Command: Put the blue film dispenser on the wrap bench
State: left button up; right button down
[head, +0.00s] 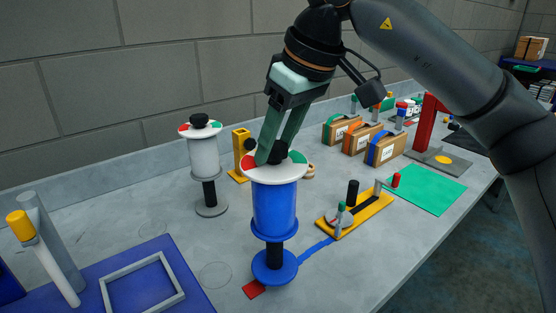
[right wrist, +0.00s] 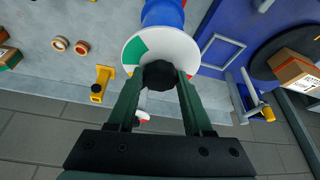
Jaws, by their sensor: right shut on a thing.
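The blue film dispenser (head: 274,208) is a blue spool with a white top disc marked red and green, on a black post and round blue base. It looks upright over the grey bench (head: 340,265); I cannot tell whether its base touches the surface. My right gripper (head: 272,152) comes down from above, shut on the black knob at its top. The right wrist view shows the black knob (right wrist: 159,75) between the fingers, with the blue body (right wrist: 163,12) beyond the disc. My left gripper is not in view.
A white film dispenser (head: 204,155) stands behind left. A yellow fixture (head: 355,213) with small posts is close on the right, then a green mat (head: 428,190) and several boxes (head: 358,138). A grey frame (head: 142,287) lies on a blue surface at front left.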

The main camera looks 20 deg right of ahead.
aim_at(278, 163)
jog(key=shift+w+d+f, duration=0.1)
jog(key=shift+w+f, duration=0.05)
jog(key=shift+f, duration=0.75)
jog(key=shift+w+d+f, duration=0.1)
jog(key=shift+f, duration=0.9)
jog(key=shift+f, duration=0.1)
jog(key=shift+c, duration=1.5)
grip_release()
jog(key=shift+s+r, duration=0.1)
jog(key=shift+r, duration=0.4)
jog(key=v, duration=1.1)
jog(key=shift+r, duration=0.15)
